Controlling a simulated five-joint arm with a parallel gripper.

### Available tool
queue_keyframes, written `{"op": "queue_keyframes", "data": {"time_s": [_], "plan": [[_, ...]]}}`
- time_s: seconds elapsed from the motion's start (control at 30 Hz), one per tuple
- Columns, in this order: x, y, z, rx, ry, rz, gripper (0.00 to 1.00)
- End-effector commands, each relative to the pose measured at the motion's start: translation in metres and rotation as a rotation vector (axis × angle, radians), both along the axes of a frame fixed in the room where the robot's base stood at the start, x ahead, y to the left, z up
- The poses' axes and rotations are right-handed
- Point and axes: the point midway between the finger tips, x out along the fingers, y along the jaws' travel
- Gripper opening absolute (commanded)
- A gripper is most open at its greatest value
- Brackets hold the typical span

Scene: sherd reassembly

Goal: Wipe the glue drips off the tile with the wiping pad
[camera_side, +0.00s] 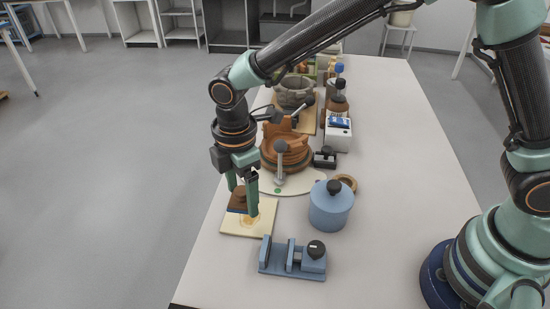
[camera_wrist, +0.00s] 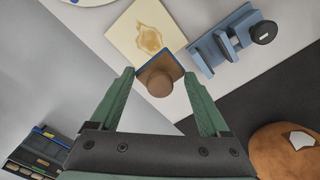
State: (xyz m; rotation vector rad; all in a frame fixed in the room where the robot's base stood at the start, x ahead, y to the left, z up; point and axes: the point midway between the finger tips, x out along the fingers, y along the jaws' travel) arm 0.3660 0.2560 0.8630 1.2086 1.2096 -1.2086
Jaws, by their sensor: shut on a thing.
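The wiping pad (camera_side: 237,200) is brown with a blue layer beneath; its round brown knob shows in the wrist view (camera_wrist: 160,83). My gripper (camera_side: 243,198) points down and is shut on the pad, with a green finger on either side; both fingers also show in the wrist view (camera_wrist: 158,76). The cream square tile (camera_side: 262,225) lies under and beside the pad, near the table's left edge. A brownish-yellow glue smear (camera_wrist: 150,39) shows on the tile in the wrist view. The pad covers one edge of the tile; I cannot tell whether it touches it.
A blue clamp fixture (camera_side: 292,259) stands in front of the tile, and a blue lidded pot (camera_side: 330,206) to its right. A pale palette (camera_side: 304,183) and a terracotta vessel (camera_side: 286,150) are behind. The front right of the table is clear.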

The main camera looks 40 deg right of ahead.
Motion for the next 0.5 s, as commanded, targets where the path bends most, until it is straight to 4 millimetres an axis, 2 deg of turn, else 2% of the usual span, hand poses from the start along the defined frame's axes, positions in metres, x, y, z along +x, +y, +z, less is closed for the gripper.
{"op": "queue_keyframes", "data": {"time_s": [0.5], "plan": [[0.0,0.0,-0.042,-0.001,0.001,0.0,0.35]]}}
